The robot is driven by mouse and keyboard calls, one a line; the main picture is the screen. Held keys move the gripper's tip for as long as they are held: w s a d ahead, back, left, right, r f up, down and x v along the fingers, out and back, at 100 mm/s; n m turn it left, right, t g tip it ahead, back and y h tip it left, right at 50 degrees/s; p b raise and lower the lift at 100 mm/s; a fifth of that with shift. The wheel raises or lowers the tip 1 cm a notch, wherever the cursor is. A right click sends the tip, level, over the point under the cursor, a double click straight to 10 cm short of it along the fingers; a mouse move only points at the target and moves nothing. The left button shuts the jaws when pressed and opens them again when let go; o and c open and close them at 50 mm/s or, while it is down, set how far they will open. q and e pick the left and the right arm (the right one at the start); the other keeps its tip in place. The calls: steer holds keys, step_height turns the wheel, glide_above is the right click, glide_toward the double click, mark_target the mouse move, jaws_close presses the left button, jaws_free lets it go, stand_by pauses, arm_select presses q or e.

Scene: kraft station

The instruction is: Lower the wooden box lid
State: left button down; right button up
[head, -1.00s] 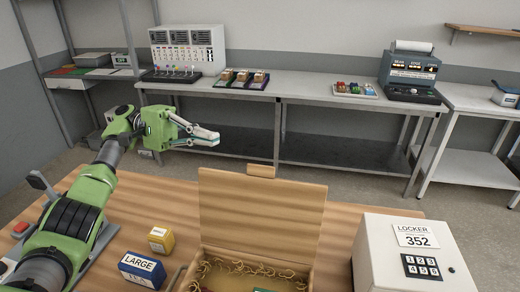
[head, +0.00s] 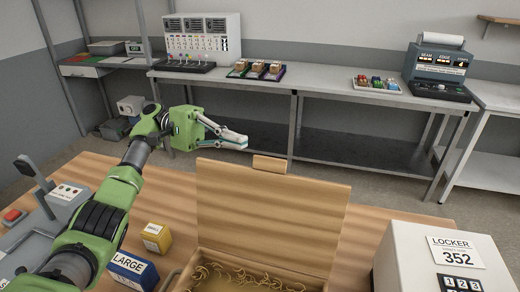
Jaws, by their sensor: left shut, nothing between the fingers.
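The wooden box (head: 205,270) stands on the wooden table at the bottom centre, partly cut off by the lower edge. Its lid (head: 270,215) stands raised at the back, with a small wooden tab (head: 269,164) at its top edge. Curly packing shavings show inside the box. My left gripper (head: 244,142) is shut and empty. It shows above and to the left of the tab, apart from the lid. My right gripper is not in view.
A white locker (head: 410,262) marked 352 stands to the right of the box. A blue LARGE carton (head: 130,270) and a yellow carton (head: 157,238) stand to its left. A grey device (head: 60,205) is at the far left. A long bench (head: 310,88) runs behind.

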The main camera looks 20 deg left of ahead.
mark_target(260, 156)
arm_select(q)
steer(key=s+d+p, duration=0.1)
steer(key=s+d, duration=0.1)
steer(key=s+d+r+p, duration=0.1)
steer(key=d+p, duration=0.1)
steer(key=s+d+p, duration=0.2)
steer(key=d, duration=0.1)
steer(key=shift+s+d+r, duration=0.1)
steer(key=shift+s+r, duration=0.1)
steer(key=shift+s, duration=0.15)
